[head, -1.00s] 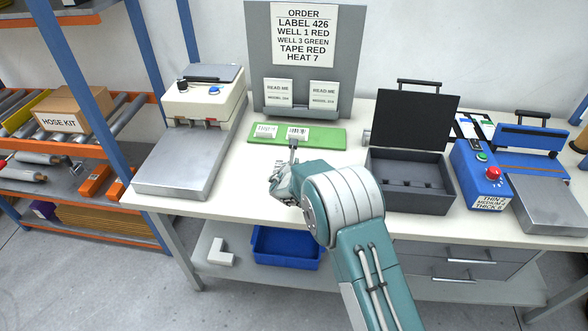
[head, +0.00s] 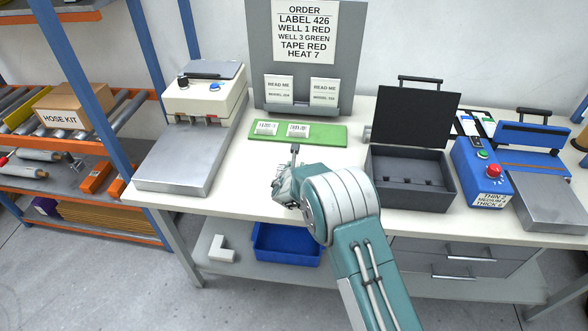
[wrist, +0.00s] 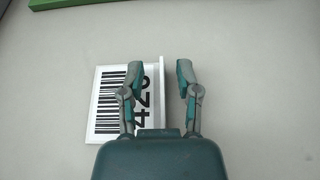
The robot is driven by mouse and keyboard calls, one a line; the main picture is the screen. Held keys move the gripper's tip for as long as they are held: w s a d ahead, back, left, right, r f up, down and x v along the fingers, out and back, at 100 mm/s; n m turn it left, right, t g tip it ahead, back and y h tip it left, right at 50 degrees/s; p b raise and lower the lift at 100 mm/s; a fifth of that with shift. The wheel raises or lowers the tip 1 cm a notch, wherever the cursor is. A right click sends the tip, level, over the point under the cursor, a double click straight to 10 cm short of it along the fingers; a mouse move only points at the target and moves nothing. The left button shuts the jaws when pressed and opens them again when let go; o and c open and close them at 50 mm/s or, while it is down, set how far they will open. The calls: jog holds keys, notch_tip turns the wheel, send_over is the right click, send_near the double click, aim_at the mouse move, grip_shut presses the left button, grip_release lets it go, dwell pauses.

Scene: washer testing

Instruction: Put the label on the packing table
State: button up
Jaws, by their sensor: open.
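The label (wrist: 118,98), a white plate with a barcode and "426", lies on the packing table (wrist: 240,75) in the wrist view. My gripper (wrist: 186,72) is open above it. Its left finger overlaps the label, and the label's right edge lies between the fingers, with a clear gap to the right finger. In the head view, my gripper (head: 294,150) is over the table (head: 345,170), in front of the green tray (head: 330,133); the label cannot be made out there. Two other white labels, left (head: 265,129) and right (head: 298,130), sit on the tray.
A grey press (head: 190,155) stands left. An open dark case (head: 410,185) and a blue machine (head: 482,175) stand right. The order board (head: 303,32) is behind, reading label 426. Bare tabletop surrounds my gripper.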

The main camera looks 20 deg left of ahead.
jog(key=v, duration=1.2)
jog(key=shift+d+r, duration=0.1)
